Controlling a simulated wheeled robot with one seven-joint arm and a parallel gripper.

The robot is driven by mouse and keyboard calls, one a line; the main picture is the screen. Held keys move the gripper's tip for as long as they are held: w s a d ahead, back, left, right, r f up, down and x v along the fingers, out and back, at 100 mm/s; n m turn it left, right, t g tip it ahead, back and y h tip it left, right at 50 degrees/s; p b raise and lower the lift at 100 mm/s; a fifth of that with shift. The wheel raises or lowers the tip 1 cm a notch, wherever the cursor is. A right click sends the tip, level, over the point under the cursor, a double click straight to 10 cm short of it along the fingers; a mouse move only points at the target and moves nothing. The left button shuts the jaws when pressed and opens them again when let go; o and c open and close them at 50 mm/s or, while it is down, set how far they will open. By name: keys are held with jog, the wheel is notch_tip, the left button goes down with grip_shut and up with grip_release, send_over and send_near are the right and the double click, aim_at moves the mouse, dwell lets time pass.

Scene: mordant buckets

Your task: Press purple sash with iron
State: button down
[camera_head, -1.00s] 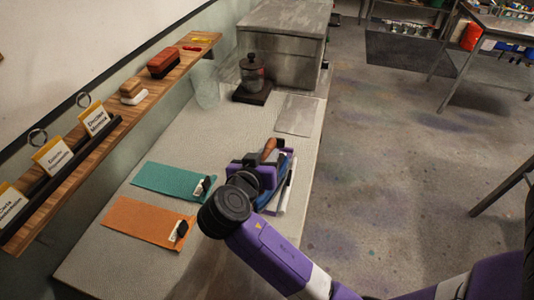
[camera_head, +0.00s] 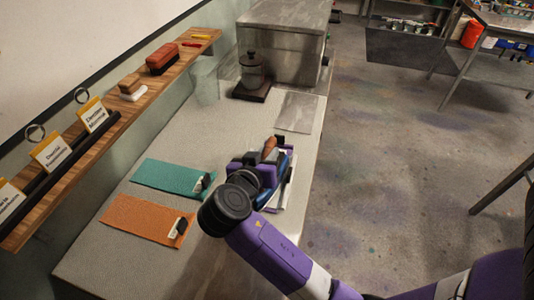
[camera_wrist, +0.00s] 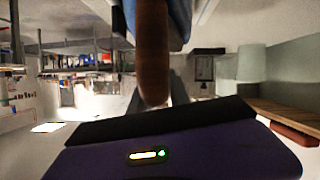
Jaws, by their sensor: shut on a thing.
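An iron with a brown wooden handle (camera_head: 270,147) and a blue body (camera_head: 284,166) is over the right side of the long grey counter (camera_head: 200,245). My gripper (camera_head: 265,163) is shut on the iron; the brown handle also shows close up in the wrist view (camera_wrist: 153,50). A flat white edge shows beside and below the iron. I cannot tell whether the iron touches what is under it. The purple sash cannot be told apart from my purple gripper, which hides that spot. A teal cloth (camera_head: 165,178) and an orange cloth (camera_head: 140,221) lie flat to the left, each with a tag.
A grey flat plate (camera_head: 297,112) lies beyond the iron. A dark lidded jar on a base (camera_head: 252,78), a clear glass vessel (camera_head: 205,82) and a metal box (camera_head: 283,45) stand farther back. A wooden wall shelf (camera_head: 105,122) holds cards and brushes. Open floor lies to the right.

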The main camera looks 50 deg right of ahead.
jog(key=shift+f+b, duration=0.4)
jog(key=shift+f, duration=0.15)
dwell(2.9)
jog(key=shift+r, duration=0.1)
jog(key=shift+r+p, duration=1.9)
jog(key=shift+r, duration=0.65)
jog(key=shift+r, duration=0.1)
